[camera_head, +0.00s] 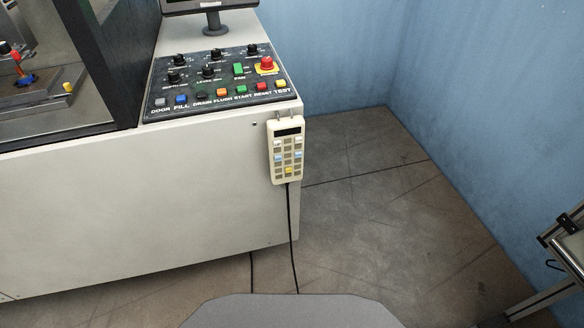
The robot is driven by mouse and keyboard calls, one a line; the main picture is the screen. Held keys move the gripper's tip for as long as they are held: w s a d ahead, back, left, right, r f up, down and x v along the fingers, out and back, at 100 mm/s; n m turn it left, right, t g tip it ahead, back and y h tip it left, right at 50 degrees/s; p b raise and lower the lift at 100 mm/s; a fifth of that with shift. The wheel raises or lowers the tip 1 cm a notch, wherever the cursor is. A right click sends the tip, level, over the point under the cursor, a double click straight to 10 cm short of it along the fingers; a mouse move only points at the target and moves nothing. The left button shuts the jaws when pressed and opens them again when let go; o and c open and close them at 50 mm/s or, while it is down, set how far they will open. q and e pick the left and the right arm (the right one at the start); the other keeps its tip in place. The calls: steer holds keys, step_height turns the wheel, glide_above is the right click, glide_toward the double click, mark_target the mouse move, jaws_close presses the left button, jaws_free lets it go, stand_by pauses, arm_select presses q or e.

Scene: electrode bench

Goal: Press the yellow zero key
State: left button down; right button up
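A cream handheld keypad (272,150) hangs upright on the front face of the machine, near its right corner. It has a small dark display (289,132) at the top and rows of small keys below. A yellow key (289,170) sits in the lowest part of its key field; its marking is too small to read. Nothing covers the keypad. Neither of my grippers is in view.
The machine's sloped black panel (215,84) is above the keypad, with knobs, coloured buttons and a red emergency stop (266,64). A black cable (289,225) hangs below the keypad. The floor (380,210) to the right is clear. A metal frame (560,240) stands far right.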

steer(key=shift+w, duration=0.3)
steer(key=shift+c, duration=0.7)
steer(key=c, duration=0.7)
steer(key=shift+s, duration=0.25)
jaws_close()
